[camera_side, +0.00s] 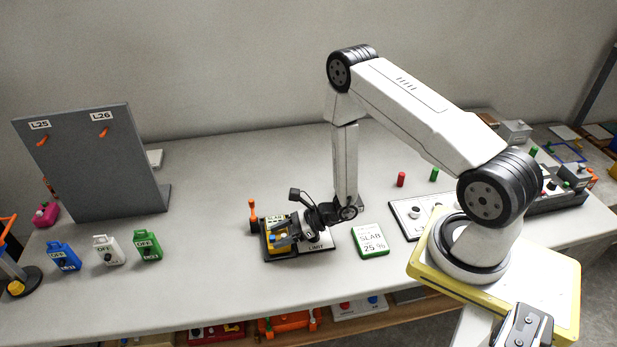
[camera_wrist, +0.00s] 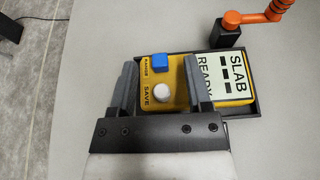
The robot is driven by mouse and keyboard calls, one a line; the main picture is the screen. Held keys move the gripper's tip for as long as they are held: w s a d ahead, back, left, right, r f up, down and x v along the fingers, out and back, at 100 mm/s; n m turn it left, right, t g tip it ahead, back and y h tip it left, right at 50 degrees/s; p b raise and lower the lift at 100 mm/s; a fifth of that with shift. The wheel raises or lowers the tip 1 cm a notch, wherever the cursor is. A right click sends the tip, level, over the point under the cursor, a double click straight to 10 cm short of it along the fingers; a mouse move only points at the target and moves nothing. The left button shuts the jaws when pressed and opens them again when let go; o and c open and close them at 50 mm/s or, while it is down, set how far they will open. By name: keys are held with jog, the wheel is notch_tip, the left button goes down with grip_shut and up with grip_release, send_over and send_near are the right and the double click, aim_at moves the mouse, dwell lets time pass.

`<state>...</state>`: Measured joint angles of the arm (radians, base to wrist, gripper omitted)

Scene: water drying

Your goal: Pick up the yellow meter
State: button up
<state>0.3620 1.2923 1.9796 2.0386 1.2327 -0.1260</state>
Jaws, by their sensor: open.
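The yellow meter (camera_wrist: 177,72) lies in a shallow dark tray (camera_wrist: 254,101). In the wrist view it has a blue button, a white round knob and a pale screen (camera_wrist: 227,72) reading "SLAB READY". My gripper (camera_wrist: 158,68) is open, with one grey finger on each side of the meter's button end. I cannot tell whether the fingers touch it. In the side view the meter (camera_side: 271,241) is partly hidden by my gripper (camera_side: 287,237), which is low over the tray.
An orange-handled crank on a black block (camera_wrist: 229,37) stands right behind the tray. A green "SLAB 25 %" card (camera_side: 370,241) lies to the right.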

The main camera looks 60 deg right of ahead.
dwell(0.4)
grip_shut()
jog(key=shift+r, duration=0.1)
notch_tip(320, 180, up, 10)
dwell(1.1)
dwell(0.6)
